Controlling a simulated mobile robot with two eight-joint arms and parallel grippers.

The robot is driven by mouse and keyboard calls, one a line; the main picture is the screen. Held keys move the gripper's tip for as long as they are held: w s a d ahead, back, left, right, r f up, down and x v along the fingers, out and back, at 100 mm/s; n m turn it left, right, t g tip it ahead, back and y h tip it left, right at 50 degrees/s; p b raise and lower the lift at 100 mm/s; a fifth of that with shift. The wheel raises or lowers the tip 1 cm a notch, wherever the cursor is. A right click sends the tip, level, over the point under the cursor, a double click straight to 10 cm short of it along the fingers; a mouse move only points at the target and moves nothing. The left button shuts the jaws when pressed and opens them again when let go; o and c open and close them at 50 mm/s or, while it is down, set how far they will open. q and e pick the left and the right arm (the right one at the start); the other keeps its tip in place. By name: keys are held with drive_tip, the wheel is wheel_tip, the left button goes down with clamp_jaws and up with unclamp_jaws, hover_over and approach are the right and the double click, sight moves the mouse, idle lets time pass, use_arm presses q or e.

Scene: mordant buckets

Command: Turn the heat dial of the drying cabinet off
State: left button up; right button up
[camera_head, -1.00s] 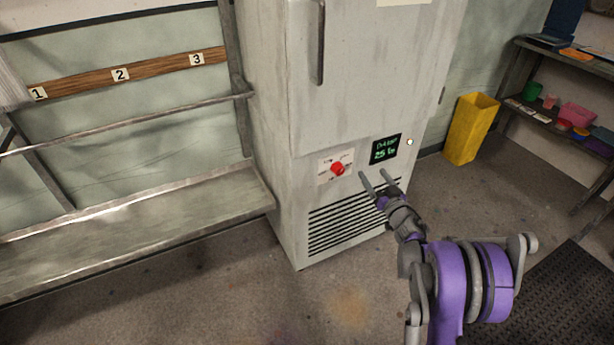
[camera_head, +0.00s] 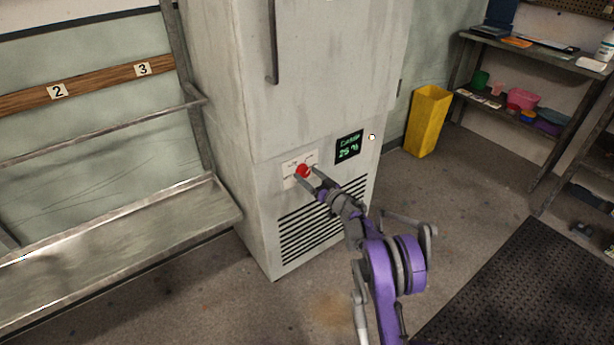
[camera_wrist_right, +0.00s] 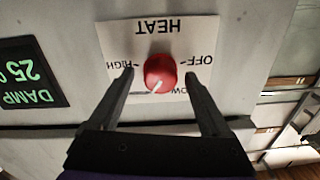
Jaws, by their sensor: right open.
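The drying cabinet (camera_head: 310,105) is a tall grey-white unit in the head view. Its red heat dial (camera_head: 303,171) sits on a pale label plate on the lower front. In the right wrist view the dial (camera_wrist_right: 160,72) shows a white pointer line aimed toward the LOW mark, with the lettering upside down. My right gripper (camera_head: 306,174) is open, its fingers on either side of the dial. In the wrist view the right gripper (camera_wrist_right: 160,75) has a visible gap between each finger and the dial. My left gripper is not in view.
A display (camera_head: 349,146) with green text is right of the dial; it reads DAMP and 25 in the wrist view. A vent grille (camera_head: 312,222) lies below. A yellow bin (camera_head: 427,121) and shelves (camera_head: 530,110) stand to the right; a metal rack (camera_head: 110,240) is at left.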

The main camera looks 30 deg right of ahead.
drive_tip(key=shift+w, duration=0.35)
clamp_jaws()
